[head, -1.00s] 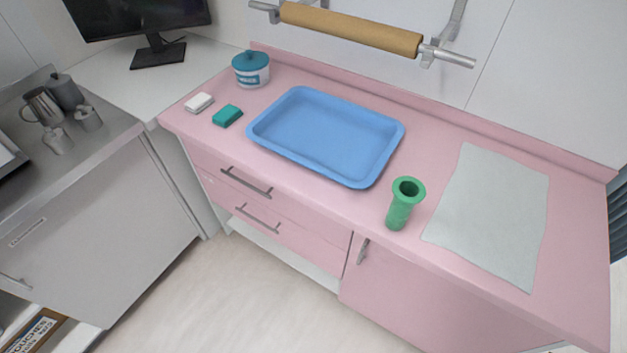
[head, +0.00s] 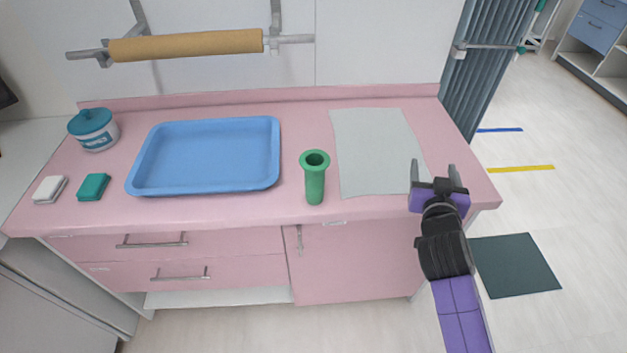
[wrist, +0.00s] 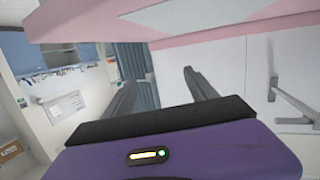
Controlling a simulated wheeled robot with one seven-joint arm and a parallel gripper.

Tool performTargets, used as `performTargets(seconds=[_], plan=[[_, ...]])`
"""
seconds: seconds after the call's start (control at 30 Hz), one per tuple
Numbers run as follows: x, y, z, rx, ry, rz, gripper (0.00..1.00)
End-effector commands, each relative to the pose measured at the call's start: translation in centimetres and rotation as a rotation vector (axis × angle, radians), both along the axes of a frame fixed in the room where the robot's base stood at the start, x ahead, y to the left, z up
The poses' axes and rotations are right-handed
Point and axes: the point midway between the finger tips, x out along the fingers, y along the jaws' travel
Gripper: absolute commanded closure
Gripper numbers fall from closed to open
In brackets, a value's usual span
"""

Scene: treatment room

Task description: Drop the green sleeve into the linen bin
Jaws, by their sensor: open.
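The green sleeve (head: 315,180) stands upright on the pink counter, with its flared open rim at the top. It is between the blue tray and the grey-white sheet. My gripper (head: 434,170) is open and empty at the counter's right front, to the right of the sleeve and apart from it. In the wrist view my gripper (wrist: 162,88) shows two spread fingers with nothing between them. The sleeve is not visible in the wrist view. I see no linen bin in any view.
The blue tray (head: 205,190) and the grey-white sheet (head: 375,150) lie on the pink counter (head: 300,108). A teal-lidded jar (head: 93,132), a teal block (head: 93,187) and a white block (head: 49,189) are at left. A paper roll (head: 186,45) hangs above. Open floor lies right, with a dark mat (head: 515,265).

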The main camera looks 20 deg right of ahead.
Motion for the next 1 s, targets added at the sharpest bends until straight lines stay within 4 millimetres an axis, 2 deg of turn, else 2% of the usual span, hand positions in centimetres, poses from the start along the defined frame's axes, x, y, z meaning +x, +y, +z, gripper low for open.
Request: performTargets(seconds=[0.03,0.23,0.37,0.5,0.67,0.77,0.87,1.0], plan=[[1.6,-0.8,0.9,0.037,-0.028,-0.051,0.34],[5.3,-3.5,3.0,0.225,-0.104,-0.275,0.34],[7.2,-3.9,3.8,0.377,-0.145,-0.414,0.34],[8.9,-2.9,4.2,0.561,-0.171,-0.555,0.34],[10.7,0.3,4.3,0.791,-0.17,-0.704,0.34],[11.7,3.3,4.6,0.937,-0.15,-0.788,0.34],[12.6,7.2,5.2,1.083,-0.111,-0.865,0.34],[13.6,13.4,6.8,1.272,-0.029,-0.958,0.34]])
